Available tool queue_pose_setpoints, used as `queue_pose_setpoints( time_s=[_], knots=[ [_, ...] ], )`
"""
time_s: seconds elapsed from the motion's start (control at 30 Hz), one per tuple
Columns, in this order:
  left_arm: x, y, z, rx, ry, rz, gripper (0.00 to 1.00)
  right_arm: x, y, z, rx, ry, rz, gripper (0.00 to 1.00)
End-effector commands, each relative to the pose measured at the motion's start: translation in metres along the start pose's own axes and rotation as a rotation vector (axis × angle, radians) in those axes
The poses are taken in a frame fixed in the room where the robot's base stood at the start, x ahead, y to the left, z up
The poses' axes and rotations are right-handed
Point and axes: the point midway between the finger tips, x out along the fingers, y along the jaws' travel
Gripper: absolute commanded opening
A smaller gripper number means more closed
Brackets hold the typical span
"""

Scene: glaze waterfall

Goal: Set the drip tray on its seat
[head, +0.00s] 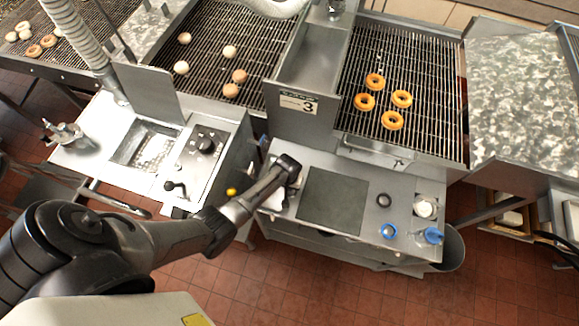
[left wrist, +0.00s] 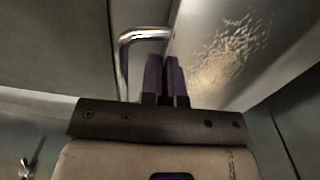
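I cannot identify the drip tray or its seat for certain. A steel front piece with a bar handle (head: 375,150) sits below the near end of the right wire grid. My left arm reaches over the left end of the steel bench. Its fingers are hidden in the head view. In the left wrist view the left gripper (left wrist: 165,80) shows two dark purple fingers close together, with no object visible between them. A chrome bar handle (left wrist: 122,65) stands just left of them, and a shiny mottled panel (left wrist: 225,50) is on the right. My right gripper is out of view.
The steel bench holds a dark square mat (head: 335,200), a dark ring (head: 384,200), a white-topped cup (head: 424,207) and blue items (head: 388,231). Several glazed rings lie on the right wire grid (head: 425,85). A control panel (head: 205,150) stands left of the bench.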

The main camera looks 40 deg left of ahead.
Motion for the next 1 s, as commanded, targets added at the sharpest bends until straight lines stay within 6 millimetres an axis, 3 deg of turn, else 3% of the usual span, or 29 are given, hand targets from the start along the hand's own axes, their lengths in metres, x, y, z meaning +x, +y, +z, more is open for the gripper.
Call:
queue_pose_setpoints(
  time_s=[0.63, 0.9, 1.0],
  knots=[
    [0.0090, -0.0002, -0.0006, 0.000, 0.001, 0.000, 0.00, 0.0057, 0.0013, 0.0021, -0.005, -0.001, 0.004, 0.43],
    [0.0085, -0.0004, -0.0002, 0.000, 0.001, 0.000, 0.29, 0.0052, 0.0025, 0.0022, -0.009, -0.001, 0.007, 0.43],
    [0.0086, -0.0003, -0.0001, 0.000, 0.000, 0.000, 0.33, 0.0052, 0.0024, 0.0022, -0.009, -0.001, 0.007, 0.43]
  ],
)
